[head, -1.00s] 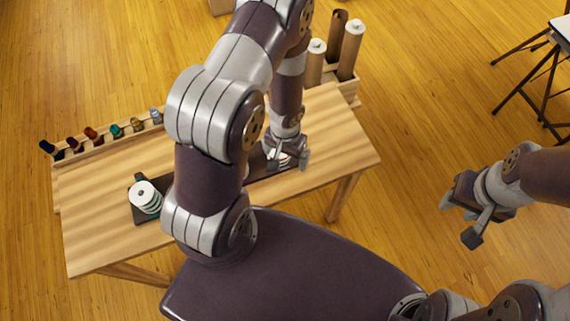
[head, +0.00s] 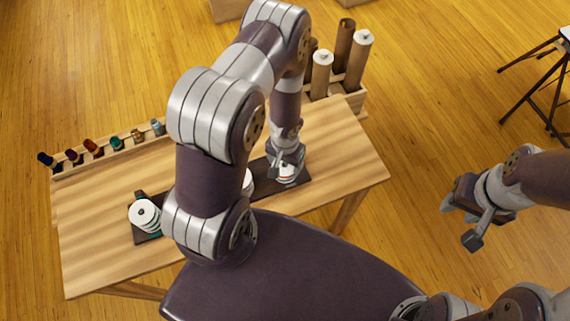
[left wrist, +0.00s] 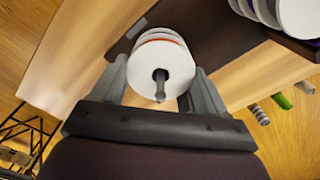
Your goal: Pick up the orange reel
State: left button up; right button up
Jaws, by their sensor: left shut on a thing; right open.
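The orange reel (left wrist: 178,62) shows in the left wrist view as white discs with a thin orange band at the far edge. A grey peg stands up through its centre. My left gripper (left wrist: 162,88) is shut on it, one finger on each side. In the head view the reel's white top (head: 286,172) shows in the left gripper (head: 287,176), low over the dark base (head: 304,178) on the table. Whether anything lies beneath the reel is hidden. My right gripper (head: 461,222) is open and empty, off the table's right side.
A stack of white-flanged reels with teal (head: 145,215) stands at the base's left end. Another white reel (head: 248,181) is partly hidden by my arm. A rack of small spools (head: 115,143) runs along the back edge. Tall rolls (head: 321,74) stand in a wooden box at back right.

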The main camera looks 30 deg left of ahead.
pick_arm(q)
notch_tip(320, 180, up, 10)
jog(key=p, duration=0.4)
jog(key=shift+p, duration=0.3)
